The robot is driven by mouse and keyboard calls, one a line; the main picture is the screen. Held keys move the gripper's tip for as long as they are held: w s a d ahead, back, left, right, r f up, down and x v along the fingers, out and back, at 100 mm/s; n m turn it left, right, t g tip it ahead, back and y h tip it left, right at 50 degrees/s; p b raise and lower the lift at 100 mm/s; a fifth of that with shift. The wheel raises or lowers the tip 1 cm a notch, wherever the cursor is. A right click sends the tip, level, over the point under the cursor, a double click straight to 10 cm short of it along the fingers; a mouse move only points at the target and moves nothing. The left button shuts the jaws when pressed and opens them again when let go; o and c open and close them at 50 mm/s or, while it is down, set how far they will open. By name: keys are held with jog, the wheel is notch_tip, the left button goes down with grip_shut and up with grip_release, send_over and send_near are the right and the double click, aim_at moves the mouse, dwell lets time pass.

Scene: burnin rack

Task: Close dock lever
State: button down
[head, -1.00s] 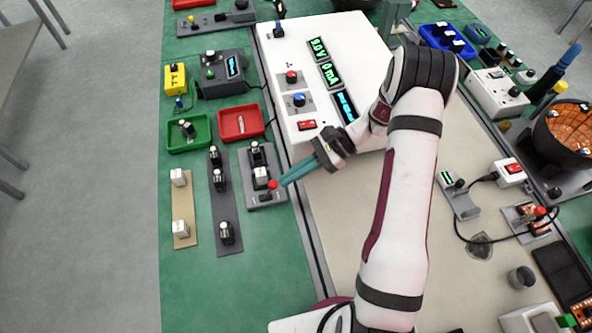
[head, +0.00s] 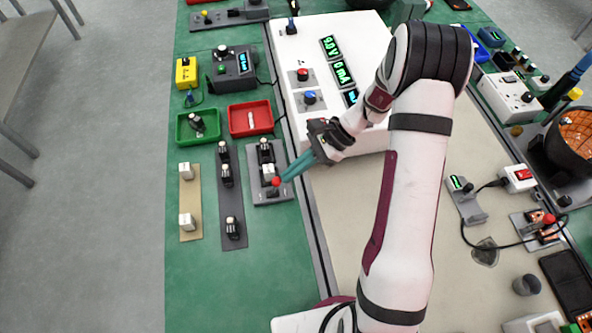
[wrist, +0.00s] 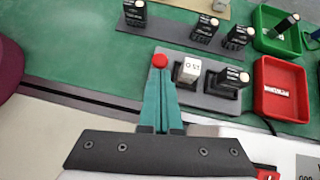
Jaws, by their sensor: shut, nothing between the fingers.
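The dock (head: 289,192) is a grey plate on the green mat, left of the white power unit. It holds a white-capped module (head: 268,172) and a dark module (head: 265,152). The lever's red ball knob (head: 277,181) is at the dock's near end. In the wrist view the knob (wrist: 160,60) shows right at my fingertips; its arm is hidden behind the fingers. My gripper (head: 284,178) has teal fingers, shut together and empty, reaching down-left to the knob. The tips look to be touching or nearly touching it; I cannot tell which.
A dark strip (head: 230,190) with several modules and a tan strip (head: 190,206) with white modules lie left of the dock. Red (head: 250,118) and green (head: 187,133) trays sit behind. The white power unit (head: 340,60) stands close to my gripper.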

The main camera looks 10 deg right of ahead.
jog(key=a+h, duration=0.1)
jog(key=a+r+h, duration=0.1)
jog(key=h, duration=0.1)
jog(key=shift+a, duration=0.2)
jog(key=shift+r, duration=0.1)
jog(key=shift+r, duration=0.75)
notch_tip(320, 180, up, 10)
jog(key=w+d, duration=0.1)
jog(key=d, duration=0.1)
jog(key=shift+d+f, duration=0.2)
jog(key=shift+d, duration=0.1)
